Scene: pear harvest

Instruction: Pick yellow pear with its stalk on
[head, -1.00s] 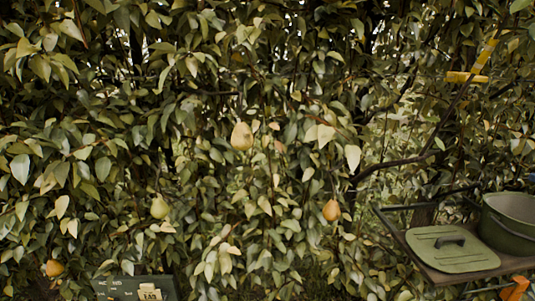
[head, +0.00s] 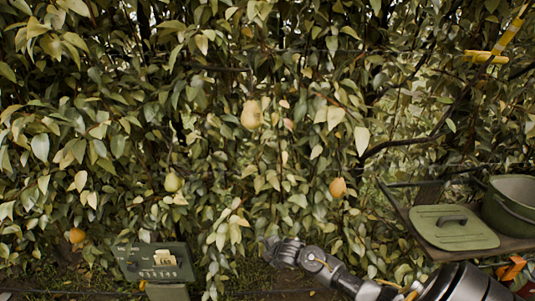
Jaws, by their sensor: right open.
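A large pale yellow pear (head: 251,115) hangs among the leaves near the middle of the head view. A greenish-yellow pear (head: 173,182) hangs lower left of it. A smaller orange-yellow pear (head: 338,187) hangs lower right, and another orange-yellow pear (head: 77,235) hangs at the far left. Leaves hide the stalks or they are too small to make out. My right gripper (head: 270,244) is low in the middle, below the pears, its arm coming from the lower right. It is open and holds no pear. My left gripper is not in view.
A shelf at right carries a green lid (head: 455,227) and a green pot (head: 512,204). A dark green box with labels (head: 153,262) stands at lower left. Dense leaves fill most of the view.

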